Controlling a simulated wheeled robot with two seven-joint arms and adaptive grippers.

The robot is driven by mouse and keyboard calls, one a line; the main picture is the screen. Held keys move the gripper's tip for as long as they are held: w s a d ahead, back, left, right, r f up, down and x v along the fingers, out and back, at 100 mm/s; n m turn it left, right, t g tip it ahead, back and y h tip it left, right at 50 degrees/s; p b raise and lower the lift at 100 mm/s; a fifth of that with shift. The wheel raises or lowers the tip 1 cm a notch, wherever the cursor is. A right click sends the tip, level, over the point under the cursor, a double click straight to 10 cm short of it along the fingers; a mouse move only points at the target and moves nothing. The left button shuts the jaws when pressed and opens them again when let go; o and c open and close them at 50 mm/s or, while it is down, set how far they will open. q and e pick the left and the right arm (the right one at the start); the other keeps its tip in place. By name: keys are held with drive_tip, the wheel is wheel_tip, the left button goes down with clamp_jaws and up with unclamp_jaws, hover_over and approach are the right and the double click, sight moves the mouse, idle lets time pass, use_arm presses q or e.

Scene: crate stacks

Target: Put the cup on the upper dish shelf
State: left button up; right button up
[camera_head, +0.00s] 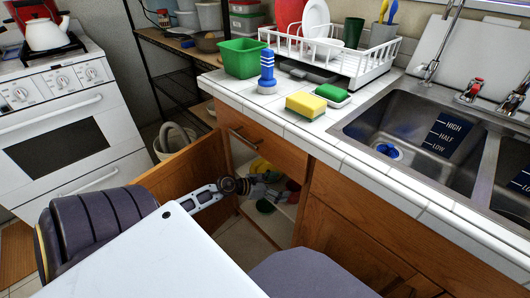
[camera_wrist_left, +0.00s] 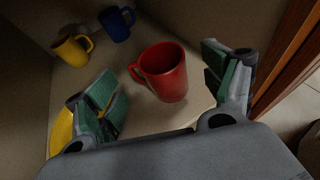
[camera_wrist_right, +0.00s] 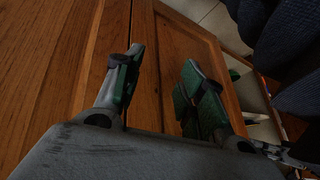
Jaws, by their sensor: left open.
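A red cup (camera_wrist_left: 170,75) stands upright on a pale shelf (camera_wrist_left: 140,110) inside the open cabinet, its handle toward the left in the left wrist view. My left gripper (camera_wrist_left: 163,92) is open, its green-padded fingers on either side of the view with the cup ahead between them; no contact shows. In the head view my left gripper (camera_head: 262,187) reaches into the cabinet, and the cup is partly hidden there. My right gripper (camera_wrist_right: 158,80) is open and empty in front of wooden cabinet doors. I cannot tell which surface is the upper dish shelf.
A yellow cup (camera_wrist_left: 73,50) and a blue cup (camera_wrist_left: 117,23) stand farther back on the shelf. The open cabinet door (camera_head: 185,165) is beside my left arm. Above, the counter holds a green tub (camera_head: 242,58), a sponge (camera_head: 305,104) and a white dish rack (camera_head: 345,65).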

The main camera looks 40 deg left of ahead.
use_arm(q)
drive_tip(key=p+v, duration=0.1)
drive_tip(key=v, duration=0.5)
use_arm(e)
drive_tip(key=shift+d+r+g, duration=0.15)
drive_tip(key=shift+d+r, duration=0.05)
drive_tip(key=shift+r, duration=0.7)
drive_tip(key=shift+d+r+g, duration=0.15)
drive_tip(key=shift+r, duration=0.7)
use_arm(q)
drive_tip(key=shift+s+a+r, duration=0.1)
drive_tip(key=shift+r, duration=0.1)
